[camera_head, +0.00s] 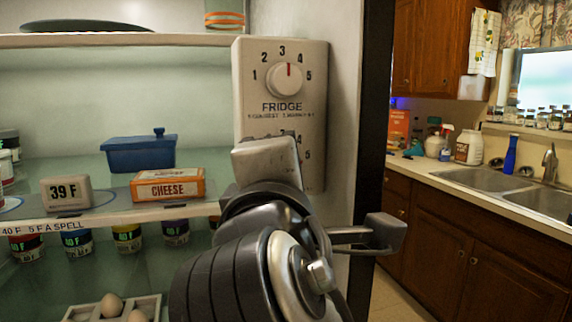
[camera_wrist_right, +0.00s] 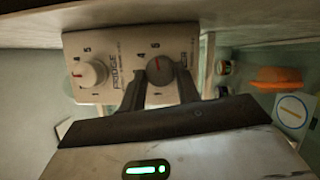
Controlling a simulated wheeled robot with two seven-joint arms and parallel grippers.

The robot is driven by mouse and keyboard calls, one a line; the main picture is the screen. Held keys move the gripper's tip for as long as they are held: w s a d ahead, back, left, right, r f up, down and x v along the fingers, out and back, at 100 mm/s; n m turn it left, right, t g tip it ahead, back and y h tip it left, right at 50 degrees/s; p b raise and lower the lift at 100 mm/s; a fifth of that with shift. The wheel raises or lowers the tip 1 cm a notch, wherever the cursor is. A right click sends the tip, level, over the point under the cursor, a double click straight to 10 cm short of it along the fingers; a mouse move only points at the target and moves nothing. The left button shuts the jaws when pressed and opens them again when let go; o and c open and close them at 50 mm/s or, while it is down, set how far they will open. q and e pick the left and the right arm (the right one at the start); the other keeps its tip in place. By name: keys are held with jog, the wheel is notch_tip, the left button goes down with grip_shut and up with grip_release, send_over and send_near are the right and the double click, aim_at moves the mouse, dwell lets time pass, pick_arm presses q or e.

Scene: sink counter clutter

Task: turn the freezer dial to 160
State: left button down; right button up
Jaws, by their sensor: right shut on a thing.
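The white control panel (camera_head: 313,120) is on the fridge's inner wall, with the FRIDGE dial (camera_head: 284,79) at its top, red mark near 3. The freezer dial is hidden behind my right arm in the head view, where only parts of its numbers show. In the right wrist view, the grey freezer dial (camera_wrist_right: 159,67) sits between the two fingers of my right gripper (camera_wrist_right: 161,75), which is shut on it. My left gripper is not in view.
Left of the panel, fridge shelves hold a blue container (camera_head: 138,154), a cheese box (camera_head: 168,186), a 39 F display (camera_head: 66,193), and several jars below. An egg tray (camera_head: 147,304) is lower down. The dark fridge edge (camera_head: 371,130) stands right of the panel; a sink counter lies beyond.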

dwell(0.5)
jog(key=o, duration=1)
